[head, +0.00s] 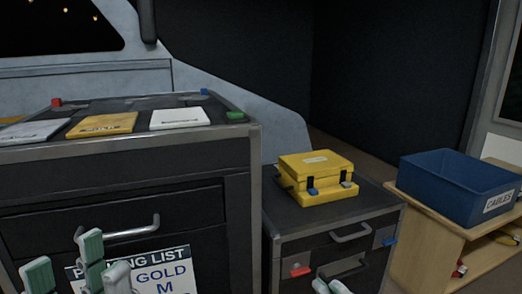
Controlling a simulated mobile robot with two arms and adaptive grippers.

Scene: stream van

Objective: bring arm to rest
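My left gripper (65,252) is at the bottom left of the head view, in front of the dark drawer cabinet. Its green-padded fingers stand apart with nothing seen between them, so it is open. It overlaps a packing list sheet (163,274) in the picture; I cannot tell whether it touches the sheet. Pale tips at the bottom edge (329,287) look like part of my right gripper, in front of the lower cabinet; most of it is cut off, so its opening does not show.
The left cabinet top (140,105) carries flat white and yellow cases. A yellow box (318,176) with latches sits on the lower cabinet (330,216). A blue CABLES bin (455,187) stands on a wooden shelf unit (432,222) at right. Drawer handles (118,232) stick out in front.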

